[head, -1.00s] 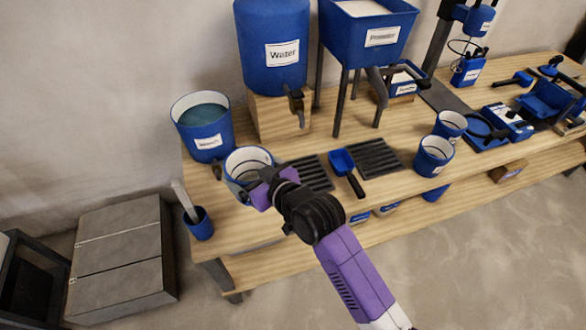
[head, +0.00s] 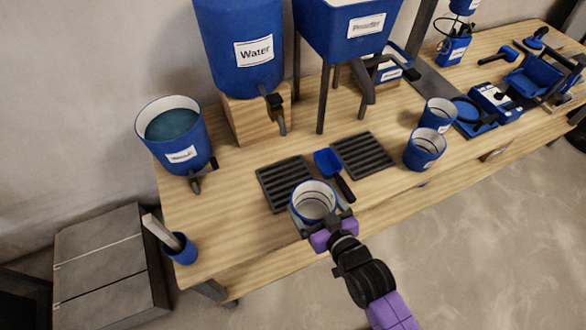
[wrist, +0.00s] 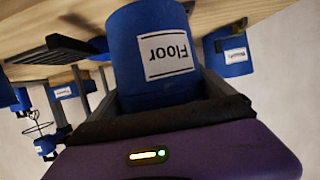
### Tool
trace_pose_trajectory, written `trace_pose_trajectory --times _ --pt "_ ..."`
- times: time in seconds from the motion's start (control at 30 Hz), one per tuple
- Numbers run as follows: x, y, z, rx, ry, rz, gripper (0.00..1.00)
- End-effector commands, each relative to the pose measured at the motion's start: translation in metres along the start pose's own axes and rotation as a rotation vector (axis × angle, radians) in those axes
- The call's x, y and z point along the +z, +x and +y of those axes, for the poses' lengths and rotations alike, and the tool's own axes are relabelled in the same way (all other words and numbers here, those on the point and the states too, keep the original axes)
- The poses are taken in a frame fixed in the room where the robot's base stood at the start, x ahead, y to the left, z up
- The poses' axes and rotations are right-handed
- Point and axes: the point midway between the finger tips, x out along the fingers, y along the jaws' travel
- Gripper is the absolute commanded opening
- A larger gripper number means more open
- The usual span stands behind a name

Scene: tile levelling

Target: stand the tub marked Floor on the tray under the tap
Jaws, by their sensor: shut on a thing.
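My gripper (head: 325,226) is shut on the blue tub marked Floor (wrist: 152,50), with one finger on each side. In the head view the tub (head: 313,207) looks upright and its white inside looks empty. It overlaps the front right corner of the dark slatted tray (head: 272,182) in the picture; its height above the bench is hard to tell. That tray lies below and in front of the tap (head: 276,112) of the blue Water tank (head: 225,65). The Floor label reads upside down in the wrist view.
A second slatted tray (head: 378,160) lies under the hopper spout (head: 364,92). A blue scoop (head: 328,163) lies between the trays. A water-filled bucket (head: 165,160) stands left. Two tubs (head: 424,150) (head: 438,113) stand right. The bench is bare left of the near tray.

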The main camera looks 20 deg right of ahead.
Motion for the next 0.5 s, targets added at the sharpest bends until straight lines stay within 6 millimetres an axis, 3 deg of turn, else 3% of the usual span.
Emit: trace_pose_trajectory --times 0.5 --pt "-0.045 0.119 0.000 -0.001 0.000 0.002 0.50"
